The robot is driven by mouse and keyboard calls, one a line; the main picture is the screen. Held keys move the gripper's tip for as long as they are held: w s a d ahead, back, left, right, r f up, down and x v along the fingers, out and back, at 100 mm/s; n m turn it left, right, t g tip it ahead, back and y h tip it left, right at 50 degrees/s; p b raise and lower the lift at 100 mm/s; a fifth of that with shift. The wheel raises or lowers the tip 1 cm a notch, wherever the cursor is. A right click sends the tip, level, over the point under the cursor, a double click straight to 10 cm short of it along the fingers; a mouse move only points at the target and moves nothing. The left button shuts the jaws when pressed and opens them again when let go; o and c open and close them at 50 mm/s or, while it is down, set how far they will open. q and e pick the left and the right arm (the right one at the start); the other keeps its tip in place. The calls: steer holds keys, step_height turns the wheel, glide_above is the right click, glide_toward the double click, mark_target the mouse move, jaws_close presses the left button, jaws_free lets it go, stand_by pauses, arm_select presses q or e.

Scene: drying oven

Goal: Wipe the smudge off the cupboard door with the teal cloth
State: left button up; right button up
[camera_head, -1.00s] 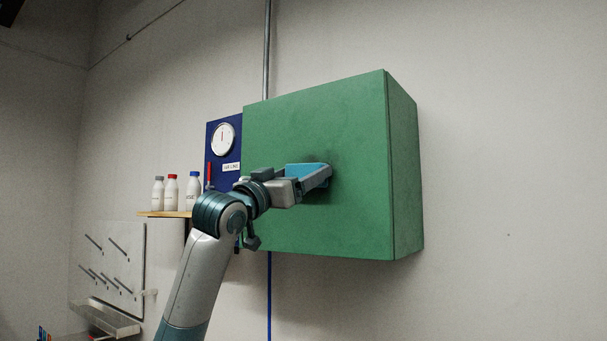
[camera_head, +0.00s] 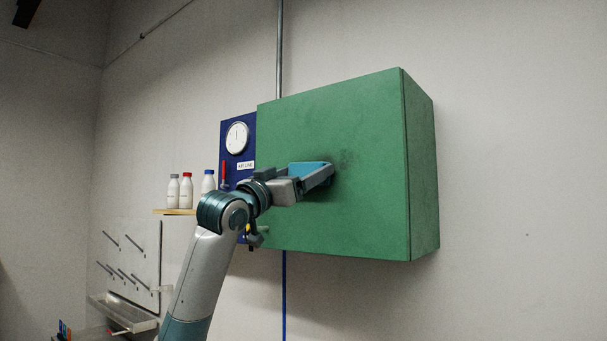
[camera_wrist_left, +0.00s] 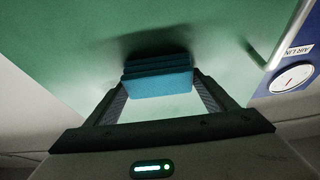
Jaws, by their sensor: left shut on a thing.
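The green cupboard (camera_head: 370,220) hangs on the wall, its door shut and facing me. A faint dark smudge (camera_head: 347,158) shows on the door just right of and above the cloth. My left gripper (camera_head: 326,178) is shut on the folded teal cloth (camera_head: 307,168), held at the door. In the left wrist view the cloth (camera_wrist_left: 158,82) sits between the two fingertips, against or very close to the green door (camera_wrist_left: 80,60). A dark patch shows above it there; I cannot tell shadow from smudge. My right gripper is not in view.
A blue panel with a round gauge (camera_head: 237,138) is left of the cupboard. Several bottles (camera_head: 187,190) stand on a small shelf (camera_head: 176,212). A pegboard (camera_head: 135,265) hangs lower left. A vertical pipe (camera_head: 280,50) runs above. The wall at right is clear.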

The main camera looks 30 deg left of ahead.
mark_target(319, 167)
arm_select(q)
steer(key=shift+r+p, duration=0.3)
steer(key=shift+r, duration=0.3)
steer(key=shift+d, duration=0.2)
steer(key=shift+d, duration=0.8)
steer(key=shift+s+d, duration=0.1)
steer(key=shift+d, duration=0.95)
steer(key=shift+s+d+b, duration=0.2)
steer(key=shift+d+b, duration=0.1)
steer(key=shift+d, duration=1.7)
steer(key=shift+d, duration=0.1)
